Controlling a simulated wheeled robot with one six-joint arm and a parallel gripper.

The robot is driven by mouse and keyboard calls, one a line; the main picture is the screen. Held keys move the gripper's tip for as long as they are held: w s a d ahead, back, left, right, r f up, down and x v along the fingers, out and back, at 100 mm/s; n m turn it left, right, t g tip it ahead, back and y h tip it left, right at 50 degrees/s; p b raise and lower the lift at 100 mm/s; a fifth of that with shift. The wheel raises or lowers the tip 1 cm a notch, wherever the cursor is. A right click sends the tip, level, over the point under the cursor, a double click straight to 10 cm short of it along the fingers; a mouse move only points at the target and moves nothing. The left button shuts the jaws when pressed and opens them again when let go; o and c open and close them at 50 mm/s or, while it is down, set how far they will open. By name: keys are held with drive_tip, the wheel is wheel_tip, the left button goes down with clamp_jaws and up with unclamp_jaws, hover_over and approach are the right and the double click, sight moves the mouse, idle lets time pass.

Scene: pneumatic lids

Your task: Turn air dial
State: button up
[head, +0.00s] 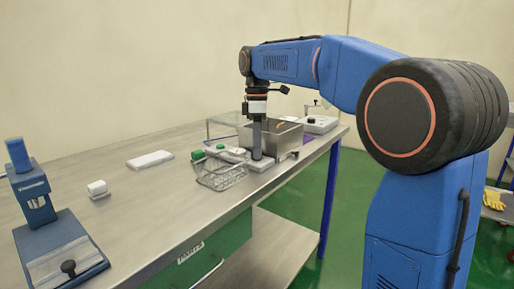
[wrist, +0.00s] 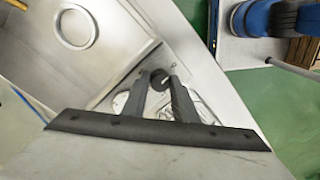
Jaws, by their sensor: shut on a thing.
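In the wrist view, the air dial (wrist: 159,79) is a small round black knob with a pale pointer mark. My gripper (wrist: 160,85) is shut on it, one dark finger on each side. In the head view, my gripper (head: 257,155) points straight down at a low pale unit (head: 259,165) near the table's right edge. The dial itself is hidden there behind the fingers.
A steel basin (head: 288,134) stands just behind my gripper. A wire basket (head: 222,174) is close on the left. A white device (head: 319,124) sits at the far end of the steel table (head: 150,196). A blue machine (head: 33,190) stands at the near left.

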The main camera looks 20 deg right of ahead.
idle(0.3)
drive_tip(key=o, duration=1)
drive_tip(key=shift+o, duration=0.2)
wheel_tip(320, 180, up, 17)
drive_tip(key=shift+w+r, duration=0.2)
drive_tip(key=shift+w, duration=0.1)
drive_tip(key=shift+d, duration=0.1)
drive_tip(key=s+d+f+m+t, duration=0.2)
drive_tip(key=s+f+m, duration=0.5)
drive_tip(key=s+f, duration=1)
drive_tip(key=s+d+f+m+t, duration=0.3)
drive_tip(key=s+f+m, duration=0.5)
drive_tip(key=s+f, duration=0.9)
wheel_tip(320, 180, down, 4)
drive_tip(key=shift+d+r, duration=0.15)
drive_tip(key=shift+d, duration=0.65)
